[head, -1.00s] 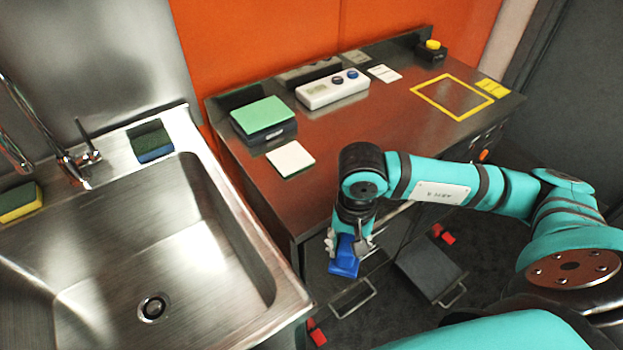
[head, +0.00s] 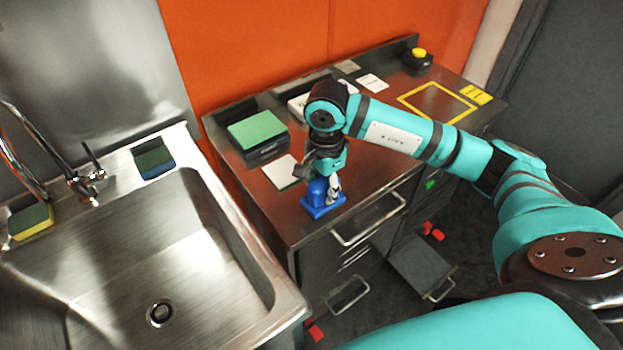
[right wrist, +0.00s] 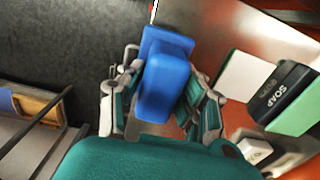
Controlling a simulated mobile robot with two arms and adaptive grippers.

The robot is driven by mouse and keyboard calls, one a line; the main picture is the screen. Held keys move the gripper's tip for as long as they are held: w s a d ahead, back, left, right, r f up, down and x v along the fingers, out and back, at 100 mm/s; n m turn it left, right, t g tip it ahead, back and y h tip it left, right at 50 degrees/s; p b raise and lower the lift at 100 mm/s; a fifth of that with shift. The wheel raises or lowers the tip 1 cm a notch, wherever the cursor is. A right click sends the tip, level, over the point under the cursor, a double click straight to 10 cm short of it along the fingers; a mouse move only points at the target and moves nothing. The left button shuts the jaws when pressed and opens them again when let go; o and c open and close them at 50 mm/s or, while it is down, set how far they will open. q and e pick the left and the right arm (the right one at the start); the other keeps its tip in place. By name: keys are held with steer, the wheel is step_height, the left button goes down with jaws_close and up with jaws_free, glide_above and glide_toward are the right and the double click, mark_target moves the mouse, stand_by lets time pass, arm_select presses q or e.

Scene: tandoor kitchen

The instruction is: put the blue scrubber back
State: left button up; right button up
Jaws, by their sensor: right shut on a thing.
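My right gripper (head: 324,186) is shut on the blue scrubber (head: 320,207), a blue block with a wider flat base. The scrubber is at the front left corner of the brown-topped counter (head: 345,105), base down in the head view. Whether it touches the counter top cannot be told. In the right wrist view the scrubber (right wrist: 166,82) sits between the two fingers of my right gripper (right wrist: 160,100). My left gripper is not in view.
A soap box with a green top (head: 256,130) and a white pad (head: 280,171) lie just behind the scrubber. A yellow outlined square (head: 438,102) is at the counter's right. The sink (head: 150,250), with sponges (head: 154,160) on its rim, stands left. An open drawer (head: 422,262) sits low.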

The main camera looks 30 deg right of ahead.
steer(key=w+f+p, duration=0.1)
steer(key=w+f, duration=0.1)
steer(key=w+f+p, duration=0.1)
steer(key=w, duration=0.1)
steer(key=shift+a+f+p, duration=0.1)
steer(key=shift+a+p, duration=0.2)
steer(key=shift+p, duration=0.05)
steer(key=shift+w+f, duration=0.1)
steer(key=shift+f, duration=0.25)
steer(key=shift+f, duration=0.1)
steer(key=o, duration=0.7)
steer(key=shift+f+b, duration=0.1)
steer(key=shift+b, duration=0.2)
steer(key=shift+c, duration=0.2)
steer(key=o, duration=0.5)
steer(key=shift+c, duration=0.2)
